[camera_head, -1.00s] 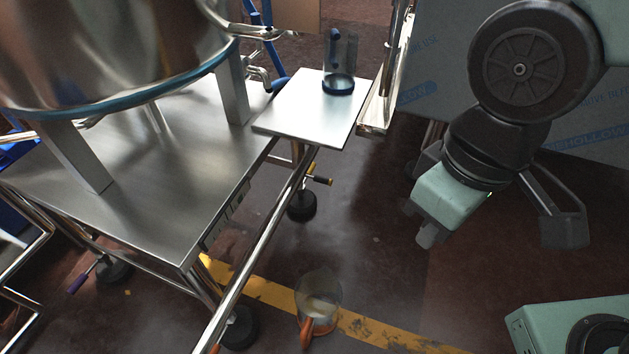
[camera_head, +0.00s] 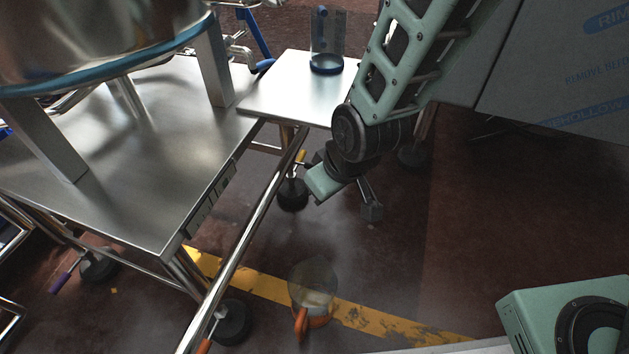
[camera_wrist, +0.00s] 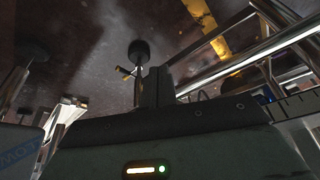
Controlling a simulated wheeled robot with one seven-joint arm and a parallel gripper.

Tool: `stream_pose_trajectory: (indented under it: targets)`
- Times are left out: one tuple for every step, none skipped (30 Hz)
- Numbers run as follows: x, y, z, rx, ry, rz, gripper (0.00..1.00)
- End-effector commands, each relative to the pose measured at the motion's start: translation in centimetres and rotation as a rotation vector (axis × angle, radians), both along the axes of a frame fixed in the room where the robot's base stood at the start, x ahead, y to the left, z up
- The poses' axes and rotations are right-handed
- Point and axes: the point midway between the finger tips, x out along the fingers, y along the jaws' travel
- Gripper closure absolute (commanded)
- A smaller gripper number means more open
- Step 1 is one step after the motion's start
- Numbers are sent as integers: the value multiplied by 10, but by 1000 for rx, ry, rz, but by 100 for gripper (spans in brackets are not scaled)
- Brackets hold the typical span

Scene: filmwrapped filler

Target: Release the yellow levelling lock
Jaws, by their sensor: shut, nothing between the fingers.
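The yellow levelling lock (camera_head: 301,156) is a small lever by the black foot (camera_head: 293,194) under the raised side shelf. In the wrist view the lever with its yellow tip (camera_wrist: 121,70) shows left of my fingers, beside the round dark foot (camera_wrist: 138,49). My gripper (camera_wrist: 156,72) is shut and empty, its grey fingers together. In the head view its green body (camera_head: 323,183) is just right of and below the lock; the fingertips are hard to make out there. A gap shows between fingers and lever in the wrist view; I cannot tell their depth apart.
The steel table (camera_head: 130,170) bears a large vessel (camera_head: 95,45). Its side shelf (camera_head: 290,85) holds a clear blue-based cylinder (camera_head: 326,45). A steel rail (camera_head: 245,240) runs close left of my gripper. A jug with an orange handle (camera_head: 301,325) stands on the floor.

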Motion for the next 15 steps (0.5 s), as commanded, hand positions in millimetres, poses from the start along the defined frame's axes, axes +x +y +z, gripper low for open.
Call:
stream_pose_trajectory:
  targets:
    - [13, 1, -36, -27, -46, 6, 100]
    - [23, 0, -51, -41, -82, 7, 100]
    - [35, -1, -70, -61, -133, 14, 100]
    - [43, -3, -85, -80, -172, 22, 100]
    - [52, -5, -98, -98, -214, 29, 100]
    - [63, -8, -116, -128, -271, 46, 100]
    - [71, -11, -129, -150, -316, 59, 100]
    - [78, -14, -141, -175, -361, 77, 100]
    - [88, -19, -157, -208, -425, 102, 100]
    - [95, -22, -167, -233, -473, 123, 100]
    - [102, -25, -177, -260, -524, 149, 100]
    - [111, -29, -189, -295, -592, 184, 100]
    - [116, -32, -198, -322, -646, 215, 100]
    - [122, -34, -205, -347, -699, 249, 100]
    - [128, -37, -214, -381, -771, 294, 100]
